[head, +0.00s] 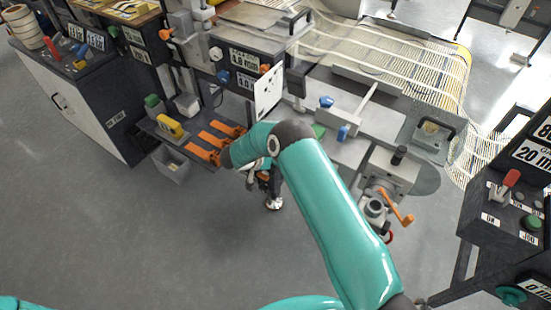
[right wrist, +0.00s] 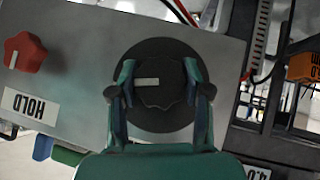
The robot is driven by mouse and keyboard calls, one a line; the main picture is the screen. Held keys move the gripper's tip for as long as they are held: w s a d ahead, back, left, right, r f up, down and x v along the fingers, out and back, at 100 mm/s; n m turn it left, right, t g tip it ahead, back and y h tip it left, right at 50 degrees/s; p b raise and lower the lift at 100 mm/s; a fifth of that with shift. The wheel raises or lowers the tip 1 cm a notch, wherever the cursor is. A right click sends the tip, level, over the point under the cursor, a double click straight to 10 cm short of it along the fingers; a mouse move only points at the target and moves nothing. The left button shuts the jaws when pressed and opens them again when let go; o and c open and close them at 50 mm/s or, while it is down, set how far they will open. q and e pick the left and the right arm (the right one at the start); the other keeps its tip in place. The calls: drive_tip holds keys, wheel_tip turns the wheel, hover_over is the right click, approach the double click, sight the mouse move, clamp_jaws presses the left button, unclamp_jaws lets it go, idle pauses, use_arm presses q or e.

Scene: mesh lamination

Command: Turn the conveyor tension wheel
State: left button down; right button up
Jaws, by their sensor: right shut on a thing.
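The wheel (right wrist: 158,98) is a dark, round, lobed knob with a white mark, on a larger black disc, in the right wrist view. It is mounted on a grey panel (right wrist: 75,65). My right gripper (right wrist: 159,76) has one teal finger on each side of the knob and is shut on it. In the head view my right gripper (head: 266,176) is at the end of the teal arm, mostly hidden by it, and I cannot make out the wheel there. My left gripper is not in view.
A red knob (right wrist: 25,52) sits beside a HOLD label (right wrist: 30,107) left of the wheel. An orange block (right wrist: 303,67) and cables are at the right. In the head view an orange crank (head: 396,207) stands right of my arm. Grey floor (head: 150,240) is clear at left.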

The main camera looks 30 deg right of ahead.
drive_tip(key=shift+s+f+n+g+h+b, duration=0.15)
drive_tip(key=shift+n+g+h+b, duration=0.1)
drive_tip(key=shift+g+b, duration=0.2)
drive_tip(key=shift+f+n+g+h+b, duration=0.15)
drive_tip(key=shift+n+g+h+b, duration=0.15)
drive_tip(key=shift+g, duration=0.25)
drive_tip(key=shift+d, duration=0.1)
drive_tip(key=o, duration=1.2)
drive_tip(key=shift+r, duration=0.1)
drive_tip(key=shift+r, duration=0.1)
drive_tip(key=shift+w+a+r, duration=0.2)
drive_tip(key=shift+a+r, duration=0.15)
drive_tip(key=shift+a, duration=0.1)
drive_tip(key=v, duration=1.1)
drive_tip(key=shift+s+f, duration=0.1)
